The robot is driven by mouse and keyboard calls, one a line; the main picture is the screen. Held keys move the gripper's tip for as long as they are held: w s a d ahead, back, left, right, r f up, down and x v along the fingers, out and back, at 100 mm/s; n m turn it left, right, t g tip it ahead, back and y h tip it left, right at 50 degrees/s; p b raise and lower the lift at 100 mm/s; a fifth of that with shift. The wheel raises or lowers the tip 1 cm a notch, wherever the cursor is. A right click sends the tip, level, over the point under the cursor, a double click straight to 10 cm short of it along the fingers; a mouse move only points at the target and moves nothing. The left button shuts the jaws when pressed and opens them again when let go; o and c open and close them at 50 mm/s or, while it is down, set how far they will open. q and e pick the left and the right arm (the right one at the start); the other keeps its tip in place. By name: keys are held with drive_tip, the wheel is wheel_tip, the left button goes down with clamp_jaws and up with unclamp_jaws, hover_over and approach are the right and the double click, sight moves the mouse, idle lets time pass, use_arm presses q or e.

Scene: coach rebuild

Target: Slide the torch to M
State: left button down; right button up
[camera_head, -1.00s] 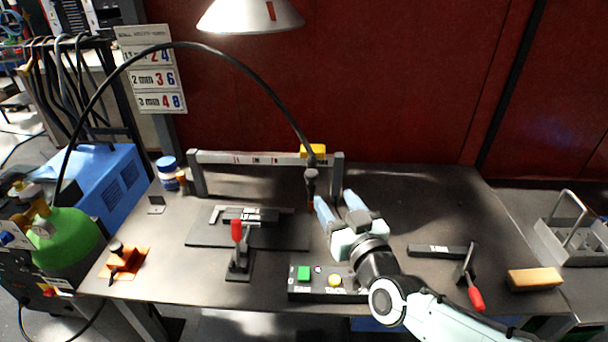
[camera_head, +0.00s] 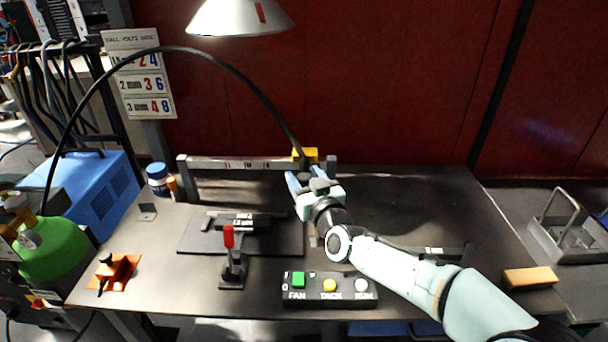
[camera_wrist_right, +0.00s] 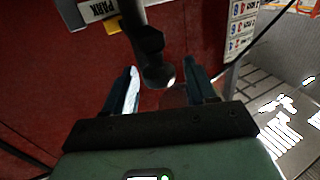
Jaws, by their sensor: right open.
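The dark torch (camera_wrist_right: 152,62) hangs at the end of a black cable at the right end of the rail (camera_head: 235,163). The rail bears small marks too fine to read, so I cannot pick out M. My right gripper (camera_head: 304,177) is open at the torch, which mostly hides behind it in the head view. In the right wrist view, the torch lies between the spread fingers of the right gripper (camera_wrist_right: 160,72), with gaps visible. My left gripper is not in view.
Below the rail, a dark plate (camera_head: 200,238) holds workpieces, with a red-handled clamp (camera_head: 230,262) in front. A button box (camera_head: 330,289) stands at the front edge. A green cylinder (camera_head: 50,250) is at left. The table's back right is clear.

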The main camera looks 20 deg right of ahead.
drive_tip(key=shift+w, duration=0.45)
